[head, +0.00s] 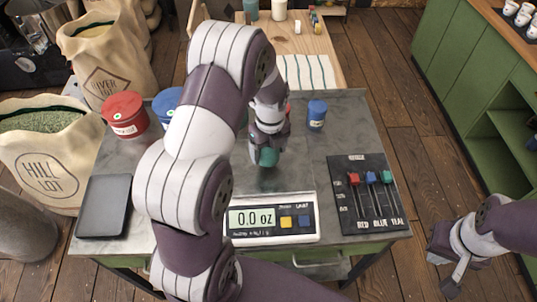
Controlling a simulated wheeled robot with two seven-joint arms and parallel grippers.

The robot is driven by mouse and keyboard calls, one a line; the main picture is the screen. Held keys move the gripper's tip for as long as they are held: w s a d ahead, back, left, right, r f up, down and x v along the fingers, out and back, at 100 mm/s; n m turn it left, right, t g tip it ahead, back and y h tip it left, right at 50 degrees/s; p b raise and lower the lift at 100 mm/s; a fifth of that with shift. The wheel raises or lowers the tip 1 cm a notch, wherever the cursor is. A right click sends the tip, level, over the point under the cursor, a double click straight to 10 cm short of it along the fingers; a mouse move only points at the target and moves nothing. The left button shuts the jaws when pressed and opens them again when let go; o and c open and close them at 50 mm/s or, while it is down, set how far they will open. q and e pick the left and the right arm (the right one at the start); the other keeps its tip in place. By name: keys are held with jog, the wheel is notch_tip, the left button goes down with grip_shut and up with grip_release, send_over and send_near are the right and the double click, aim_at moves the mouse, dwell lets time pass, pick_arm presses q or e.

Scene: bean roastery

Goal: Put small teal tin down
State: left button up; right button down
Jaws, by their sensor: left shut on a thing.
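The small teal tin (268,157) is in the fingers of my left gripper (268,150), at the back edge of the digital scale's weighing plate. I cannot tell whether the tin touches the plate. The scale (272,236) stands on the grey table and reads 0.0 oz. My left arm covers part of the scale and the table behind it. My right gripper (446,268) hangs at the lower right, off the table's right side, over the floor; its fingers are partly visible and their opening is unclear.
A small blue tin (316,115) stands behind the scale. A red tin (124,114) and a larger blue tin (167,104) stand at the back left. A black slider panel (363,200) is right of the scale, a dark tray (104,206) at the left. Sacks line the left side.

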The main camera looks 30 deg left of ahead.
aim_at(268, 158)
pick_arm(q)
notch_tip(268, 158, down, 3)
jog(key=shift+s+r+p, duration=0.1)
jog(key=shift+p, duration=0.3)
jog(key=shift+w+f, duration=0.2)
jog(key=shift+f, duration=0.2)
jog(key=shift+s, duration=0.1)
jog(key=o, duration=1.1)
jog(key=shift+f, duration=0.1)
